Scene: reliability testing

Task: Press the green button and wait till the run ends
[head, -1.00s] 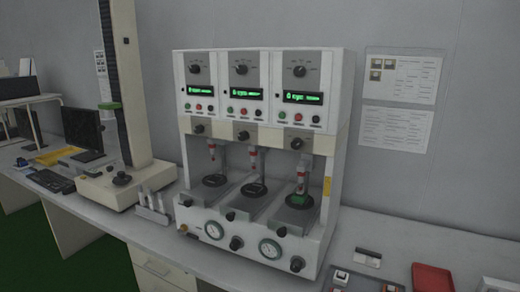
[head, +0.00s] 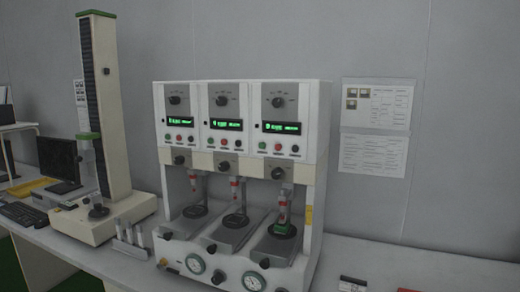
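A white test machine (head: 240,125) with three side-by-side stations stands on the bench. Each station has a knob, a lit green display and a row of small buttons. The right station's green button (head: 263,146) is the leftmost of its row, below the right display (head: 282,127). Green buttons also show on the middle station (head: 210,138) and the left station (head: 168,135). A green piece (head: 284,229) sits on the right station's lower plate, under its plunger (head: 282,205). The display text is too small to read. Neither of my grippers is in view.
A tall column tester (head: 103,130) stands left of the machine, with a small rack of tubes (head: 130,240) between them. A monitor (head: 60,160) and keyboard (head: 22,214) are at the far left. Wall sheets (head: 375,130) hang at right. The bench (head: 385,262) is mostly clear right of the machine.

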